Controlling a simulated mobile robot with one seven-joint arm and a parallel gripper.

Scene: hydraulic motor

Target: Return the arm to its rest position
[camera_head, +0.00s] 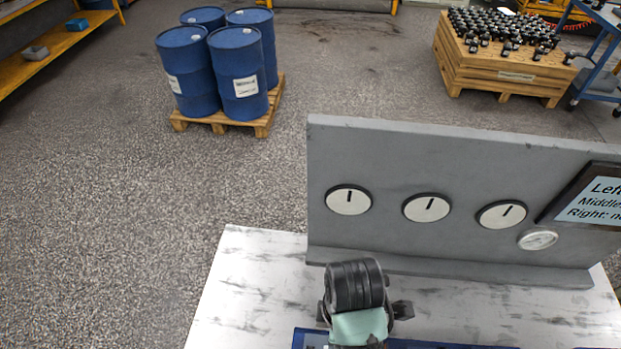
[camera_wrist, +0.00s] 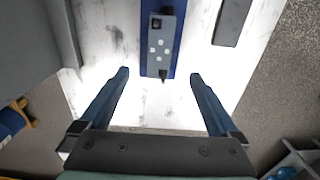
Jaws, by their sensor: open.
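My gripper (camera_wrist: 159,76) shows in the wrist view with its two blue fingers spread wide and nothing between the tips. Beneath it is the white worktable (camera_wrist: 100,35), which also shows in the head view (camera_head: 250,290). A grey box with several white buttons (camera_wrist: 167,35) lies on a blue plate (camera_wrist: 147,35), ahead of the fingers and apparently below them. In the head view a dark, rounded part of my arm with a pale green section stands over the table at bottom centre. The fingers cannot be made out there.
A grey upright panel (camera_head: 420,160) with three round dials, a gauge (camera_head: 538,240) and a screen (camera_head: 595,195) stands along the table's back. A dark bar (camera_wrist: 232,22) lies on the table. Blue drums (camera_head: 238,75) and a wooden crate (camera_head: 500,75) stand on the floor beyond.

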